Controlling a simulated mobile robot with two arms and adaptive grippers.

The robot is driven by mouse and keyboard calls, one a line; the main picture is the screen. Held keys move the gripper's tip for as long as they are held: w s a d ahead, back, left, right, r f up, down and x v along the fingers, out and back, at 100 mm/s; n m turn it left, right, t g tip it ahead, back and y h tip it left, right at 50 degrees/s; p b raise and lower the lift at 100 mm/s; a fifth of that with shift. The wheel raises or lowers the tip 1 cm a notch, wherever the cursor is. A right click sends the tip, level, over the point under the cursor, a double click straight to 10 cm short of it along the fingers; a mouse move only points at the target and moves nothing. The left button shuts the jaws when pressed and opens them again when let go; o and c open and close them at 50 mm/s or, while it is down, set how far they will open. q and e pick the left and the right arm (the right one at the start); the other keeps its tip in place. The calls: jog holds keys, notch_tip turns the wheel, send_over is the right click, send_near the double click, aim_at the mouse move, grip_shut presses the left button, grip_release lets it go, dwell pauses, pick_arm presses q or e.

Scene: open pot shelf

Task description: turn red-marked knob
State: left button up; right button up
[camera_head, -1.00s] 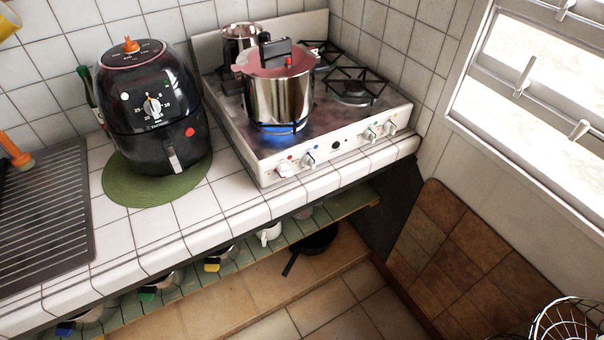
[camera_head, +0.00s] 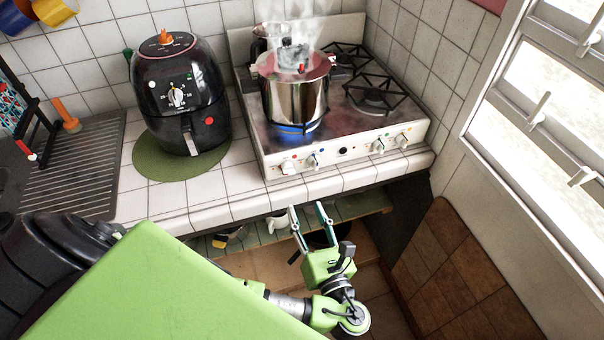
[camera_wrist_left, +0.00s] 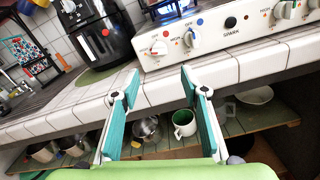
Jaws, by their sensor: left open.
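The white stove (camera_head: 330,157) has a row of knobs on its front panel. The leftmost knob (camera_head: 288,167) is white with a red dot above it; it also shows in the left wrist view (camera_wrist_left: 159,47). A knob with a blue dot (camera_head: 312,160) sits just to its right. My left gripper (camera_head: 307,208) is open and empty, in front of the counter edge and below the panel. In the left wrist view its two teal fingers (camera_wrist_left: 158,88) point toward the panel, apart from the knob. My right gripper is not in view.
A steel pot (camera_head: 292,102) steams over a blue flame on the front left burner. A black air fryer (camera_head: 181,95) stands left of the stove on a green mat (camera_head: 150,160). The tiled counter edge (camera_head: 235,208) juts out above a shelf with cups and pans.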

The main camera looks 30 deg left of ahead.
aim_at(290, 174)
pick_arm(q)
jog(key=x, duration=1.3)
jog(key=shift+a+f, duration=0.1)
jog(key=shift+a, duration=0.1)
jog(key=c, duration=1.1)
